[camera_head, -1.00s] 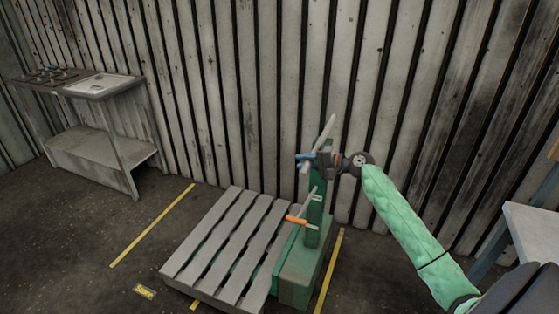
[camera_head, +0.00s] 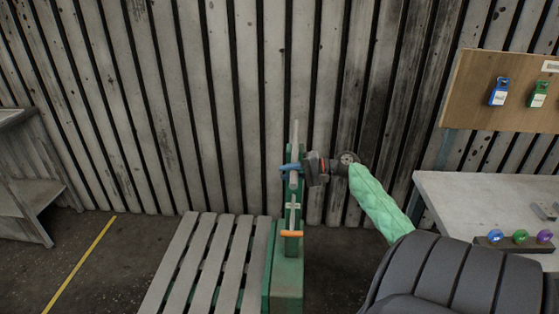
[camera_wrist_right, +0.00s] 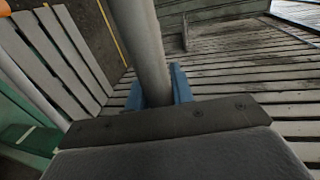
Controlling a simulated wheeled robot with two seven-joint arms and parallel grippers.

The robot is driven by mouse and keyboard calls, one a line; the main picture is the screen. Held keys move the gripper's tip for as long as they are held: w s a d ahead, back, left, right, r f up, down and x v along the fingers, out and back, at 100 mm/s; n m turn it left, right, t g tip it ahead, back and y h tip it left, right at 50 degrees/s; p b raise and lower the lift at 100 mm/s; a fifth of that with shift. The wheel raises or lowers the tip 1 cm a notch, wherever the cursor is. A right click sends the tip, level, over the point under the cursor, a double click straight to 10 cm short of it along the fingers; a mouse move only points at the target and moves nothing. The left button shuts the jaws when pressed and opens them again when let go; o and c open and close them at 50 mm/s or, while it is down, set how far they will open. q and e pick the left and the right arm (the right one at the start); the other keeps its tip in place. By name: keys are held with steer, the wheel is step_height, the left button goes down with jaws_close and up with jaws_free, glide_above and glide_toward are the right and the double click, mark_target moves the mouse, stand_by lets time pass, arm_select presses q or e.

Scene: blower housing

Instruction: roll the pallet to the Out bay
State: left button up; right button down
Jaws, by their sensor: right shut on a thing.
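The grey slatted pallet (camera_head: 205,265) sits on the green pallet truck (camera_head: 287,280), at the lower middle of the head view. The truck's grey handle bar (camera_head: 296,135) stands upright above its green mast, with an orange lever (camera_head: 292,234) below. My right gripper (camera_head: 291,170) has blue fingers and is shut on the handle bar. In the right wrist view the grey bar (camera_wrist_right: 143,50) runs between the blue fingers (camera_wrist_right: 160,90), and pallet slats (camera_wrist_right: 60,60) show at the left. My left gripper is not in view. No bay sign is readable here.
A ribbed metal wall (camera_head: 200,100) stands close behind. A yellow floor line (camera_head: 80,265) runs left of the pallet, with bare floor between. A grey stand (camera_head: 30,180) is at far left. A workbench (camera_head: 470,195) and tag board (camera_head: 470,95) are at right.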

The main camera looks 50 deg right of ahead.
stand_by(0.3)
steer(key=c, duration=1.2)
jaws_free()
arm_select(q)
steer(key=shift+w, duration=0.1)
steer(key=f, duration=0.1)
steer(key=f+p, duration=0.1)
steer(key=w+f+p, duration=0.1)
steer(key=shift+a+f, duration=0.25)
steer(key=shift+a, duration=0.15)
arm_select(e)
steer(key=v, duration=0.7)
steer(key=shift+s+d, duration=0.15)
steer(key=shift+s, duration=0.1)
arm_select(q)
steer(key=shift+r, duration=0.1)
